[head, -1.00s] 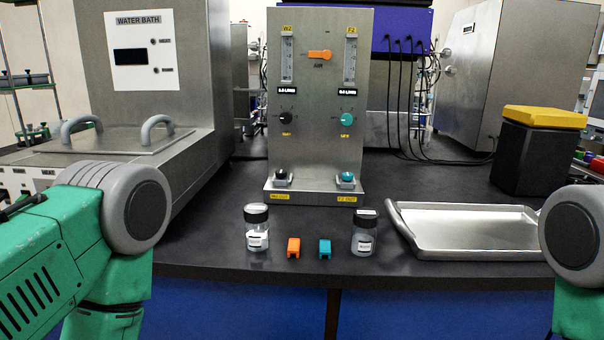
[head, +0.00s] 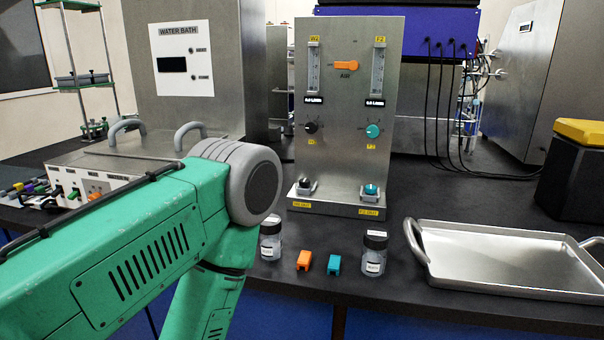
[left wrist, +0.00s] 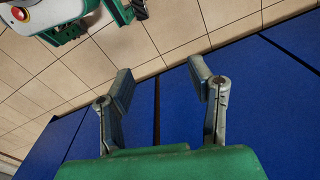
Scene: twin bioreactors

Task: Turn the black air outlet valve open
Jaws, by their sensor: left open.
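The steel gas panel (head: 342,160) stands upright on the dark bench in the head view. A black outlet valve (head: 305,186) sits at its lower left, above a yellow label; its exact handle angle is too small to tell. A black knob (head: 311,128) is higher on the same side. My left arm fills the lower left of the head view, its gripper out of frame there. In the left wrist view my left gripper (left wrist: 160,80) is open and empty, over the floor and blue cabinet fronts. It is away from the valve. My right gripper is in neither view.
A teal outlet valve (head: 370,191) is right of the black one. Two jars, including the right one (head: 374,254), an orange clip (head: 304,260) and a teal clip (head: 334,265) stand before the panel. A steel tray (head: 500,285) lies right.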

